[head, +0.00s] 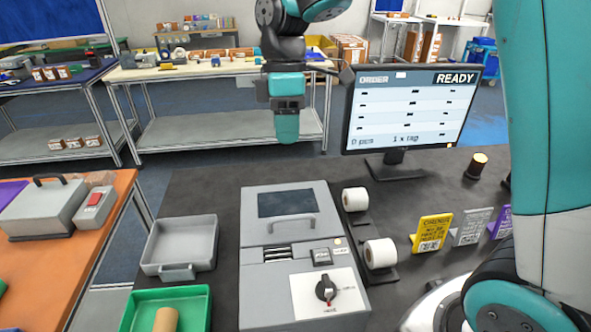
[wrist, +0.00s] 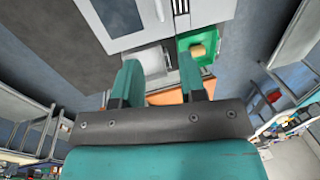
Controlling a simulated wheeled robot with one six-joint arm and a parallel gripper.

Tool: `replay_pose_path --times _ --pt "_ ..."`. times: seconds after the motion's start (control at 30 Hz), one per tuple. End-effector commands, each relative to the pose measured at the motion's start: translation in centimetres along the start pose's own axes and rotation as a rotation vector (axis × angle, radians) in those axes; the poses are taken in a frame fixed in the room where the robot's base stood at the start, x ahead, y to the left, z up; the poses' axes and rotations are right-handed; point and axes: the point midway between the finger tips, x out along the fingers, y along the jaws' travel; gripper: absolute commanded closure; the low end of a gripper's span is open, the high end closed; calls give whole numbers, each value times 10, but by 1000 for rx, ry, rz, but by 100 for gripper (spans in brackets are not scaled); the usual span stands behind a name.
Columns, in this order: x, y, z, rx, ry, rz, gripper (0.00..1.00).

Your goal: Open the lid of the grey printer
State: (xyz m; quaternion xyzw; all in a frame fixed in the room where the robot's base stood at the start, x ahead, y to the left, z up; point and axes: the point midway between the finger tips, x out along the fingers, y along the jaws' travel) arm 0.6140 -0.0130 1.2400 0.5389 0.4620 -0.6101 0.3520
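The grey printer (head: 290,250) stands on the dark worktop, its lid (head: 262,233) lying shut. The lid has a dark window (head: 286,203) and a light grey bar handle (head: 292,222) near its front edge. In the wrist view the printer (wrist: 95,12) is partly in view at the top, with the handle (wrist: 159,10) near the top edge. My gripper (head: 287,135) hangs above and behind the printer, clear of it. The wrist view shows its two teal fingers (wrist: 160,68) apart with nothing between them.
A grey tray (head: 150,262) and a green tray (head: 140,309) with a brown roll (head: 165,320) sit left of the printer. White label rolls (head: 354,200) stand close on its right. A monitor (head: 410,112) reading READY and several tag cards (head: 432,234) are farther right.

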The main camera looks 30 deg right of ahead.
Motion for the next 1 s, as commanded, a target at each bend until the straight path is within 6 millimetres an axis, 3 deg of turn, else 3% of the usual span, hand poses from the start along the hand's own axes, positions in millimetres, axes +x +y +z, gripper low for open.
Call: replay_pose_path --times 0.3,0.5,0.7,1.0 --pt "11 -68 0 169 95 31 62" --pt "19 -99 1 256 148 33 62" --pt "23 -115 2 303 174 29 62" --pt "24 -117 2 311 179 29 62"
